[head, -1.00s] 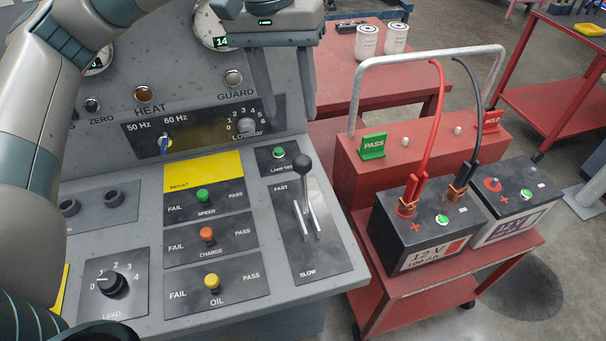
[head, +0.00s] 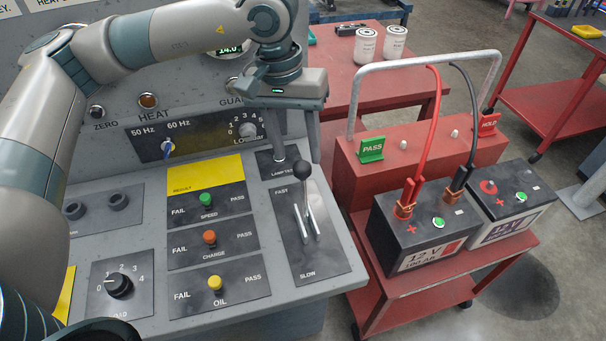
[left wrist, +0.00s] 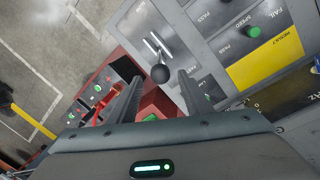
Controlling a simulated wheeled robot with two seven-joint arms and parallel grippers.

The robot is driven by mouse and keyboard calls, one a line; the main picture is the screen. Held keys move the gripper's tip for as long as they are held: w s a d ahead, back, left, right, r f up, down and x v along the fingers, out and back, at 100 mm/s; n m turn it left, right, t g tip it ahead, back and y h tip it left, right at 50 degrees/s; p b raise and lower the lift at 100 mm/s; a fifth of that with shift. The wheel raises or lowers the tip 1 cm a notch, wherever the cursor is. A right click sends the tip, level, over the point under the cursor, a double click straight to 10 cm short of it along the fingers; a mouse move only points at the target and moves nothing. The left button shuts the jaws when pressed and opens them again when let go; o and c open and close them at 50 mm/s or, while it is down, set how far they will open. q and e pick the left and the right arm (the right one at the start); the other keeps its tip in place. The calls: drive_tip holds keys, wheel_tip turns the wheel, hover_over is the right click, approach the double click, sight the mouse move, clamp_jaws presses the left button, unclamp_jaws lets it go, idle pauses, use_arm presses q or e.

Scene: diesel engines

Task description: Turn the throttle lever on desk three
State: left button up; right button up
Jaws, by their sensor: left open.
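The throttle lever (head: 303,172) has a black ball knob on a thin stem. It stands in a slotted plate marked FAST at the top and SLOW at the bottom, on the right of the grey desk. My left gripper (head: 293,147) is open, pointing down just above and behind the knob in the head view. In the left wrist view the knob (left wrist: 160,73) shows between the two finger ends, apparently beyond them; I cannot tell any contact. My right gripper is not in view.
Left of the lever are the green speed (head: 206,199), orange charge (head: 210,238) and yellow oil (head: 215,283) indicators. A red cart (head: 425,275) with batteries stands close on the right.

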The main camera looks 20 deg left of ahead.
sight(303, 179)
use_arm(q)
drive_tip(key=f, duration=0.2)
drive_tip(key=f+p, duration=0.1)
drive_tip(key=f, duration=0.2)
drive_tip(key=d+f+p, duration=0.1)
drive_tip(key=f, duration=0.2)
drive_tip(key=shift+d, duration=0.1)
drive_tip(key=shift+f+p, duration=0.35)
drive_tip(key=shift+f, duration=0.25)
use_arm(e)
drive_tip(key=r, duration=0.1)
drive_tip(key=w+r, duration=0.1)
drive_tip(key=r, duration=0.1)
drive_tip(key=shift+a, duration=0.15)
use_arm(q)
drive_tip(key=shift+c, duration=0.3)
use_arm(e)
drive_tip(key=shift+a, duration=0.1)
